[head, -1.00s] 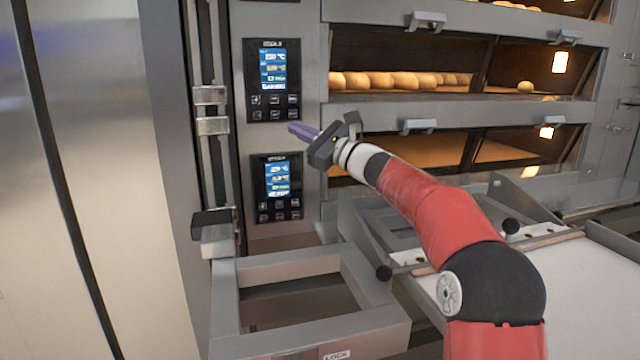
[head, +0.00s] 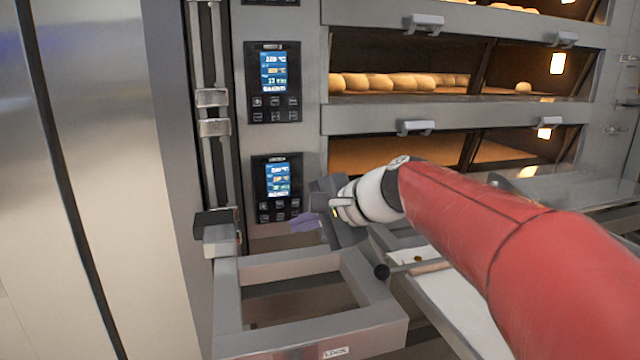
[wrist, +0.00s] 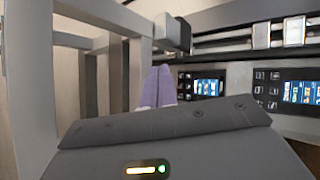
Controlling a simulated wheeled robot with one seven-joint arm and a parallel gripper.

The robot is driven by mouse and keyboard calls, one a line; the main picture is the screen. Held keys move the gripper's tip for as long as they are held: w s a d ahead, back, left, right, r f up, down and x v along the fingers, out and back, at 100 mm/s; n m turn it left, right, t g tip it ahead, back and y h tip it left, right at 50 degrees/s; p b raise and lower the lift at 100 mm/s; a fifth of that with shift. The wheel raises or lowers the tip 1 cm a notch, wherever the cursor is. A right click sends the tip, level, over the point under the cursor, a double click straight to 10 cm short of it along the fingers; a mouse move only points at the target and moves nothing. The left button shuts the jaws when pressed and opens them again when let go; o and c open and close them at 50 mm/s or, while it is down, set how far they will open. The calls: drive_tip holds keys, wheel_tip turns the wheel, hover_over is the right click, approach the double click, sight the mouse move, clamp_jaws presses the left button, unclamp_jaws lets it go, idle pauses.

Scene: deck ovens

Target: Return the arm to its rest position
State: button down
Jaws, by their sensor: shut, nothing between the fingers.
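My gripper (head: 306,222) is in front of the lower control panel's edge in the head view, above the back of the grey metal frame. Its purple fingers are together with nothing between them; in the wrist view the fingers (wrist: 157,87) stand side by side, pointing away from the camera. My red arm reaches in from the right and hides part of the loader and its white belt.
The grey frame (head: 228,300) stands below my gripper. The lower control panel (head: 277,188) and upper control panel (head: 273,82) are on the oven front. Bread rolls (head: 400,82) sit in a lit deck. Oven handles (head: 416,127) stick out. A vertical rail (head: 213,98) stands left.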

drive_tip(key=s+d+f+n+h, duration=0.4)
drive_tip(key=s+d+f, duration=0.4)
drive_tip(key=s, duration=0.4)
drive_tip(key=s+d+f+n+h, duration=0.4)
drive_tip(key=s+d+f, duration=0.4)
drive_tip(key=s+d, duration=0.2)
drive_tip(key=shift+s+n+g+h+p, duration=0.3)
drive_tip(key=shift+s+g+h+p, duration=0.1)
drive_tip(key=shift+s+h, duration=0.5)
